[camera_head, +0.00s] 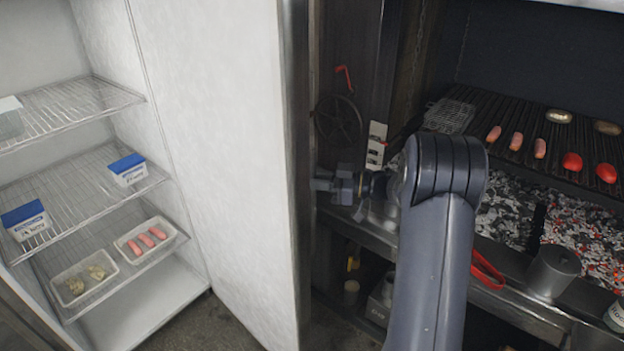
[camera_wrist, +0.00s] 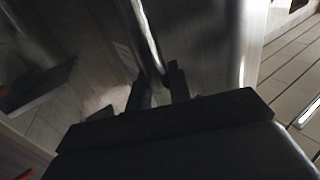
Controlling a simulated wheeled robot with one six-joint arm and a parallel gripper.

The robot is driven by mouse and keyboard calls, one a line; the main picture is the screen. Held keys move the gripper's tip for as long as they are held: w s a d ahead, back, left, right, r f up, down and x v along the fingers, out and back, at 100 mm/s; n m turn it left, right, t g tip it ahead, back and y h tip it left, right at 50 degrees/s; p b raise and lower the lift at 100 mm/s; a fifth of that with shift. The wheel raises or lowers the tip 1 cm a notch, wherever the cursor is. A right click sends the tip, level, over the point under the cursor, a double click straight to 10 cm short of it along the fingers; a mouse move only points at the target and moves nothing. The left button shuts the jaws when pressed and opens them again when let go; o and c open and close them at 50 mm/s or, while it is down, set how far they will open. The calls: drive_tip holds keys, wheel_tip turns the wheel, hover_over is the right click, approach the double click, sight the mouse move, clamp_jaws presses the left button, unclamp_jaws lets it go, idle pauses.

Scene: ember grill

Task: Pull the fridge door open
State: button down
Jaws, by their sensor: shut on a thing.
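The fridge door (camera_head: 232,150) stands wide open in the head view, its white inner face turned toward the open fridge. The fridge interior with wire shelves (camera_head: 75,110) shows at the left. My gripper (camera_head: 322,184) is on the far, outer side of the door, close to its edge; its fingertips are partly hidden by the door. In the wrist view my gripper (camera_wrist: 160,88) is shut on the long metal door handle (camera_wrist: 145,32), which runs up between the two fingers.
The shelves hold blue-and-white boxes (camera_head: 127,170) and trays of food (camera_head: 146,240). To the right stands a grill with sausages (camera_head: 516,141) on its grate over glowing coals (camera_head: 582,243). A metal cup (camera_head: 553,270) and red-handled tongs (camera_head: 487,270) are on its front ledge.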

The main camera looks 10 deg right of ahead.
drive_tip(key=shift+w+d+r, duration=0.15)
drive_tip(key=shift+w, duration=0.05)
drive_tip(key=c, duration=1.3)
unclamp_jaws()
drive_tip(key=shift+c, duration=0.2)
drive_tip(key=b+v, duration=0.2)
drive_tip(key=v, duration=0.8)
drive_tip(key=shift+s+d+b, duration=0.2)
drive_tip(key=shift+d+b, duration=0.05)
drive_tip(key=shift+b, duration=0.1)
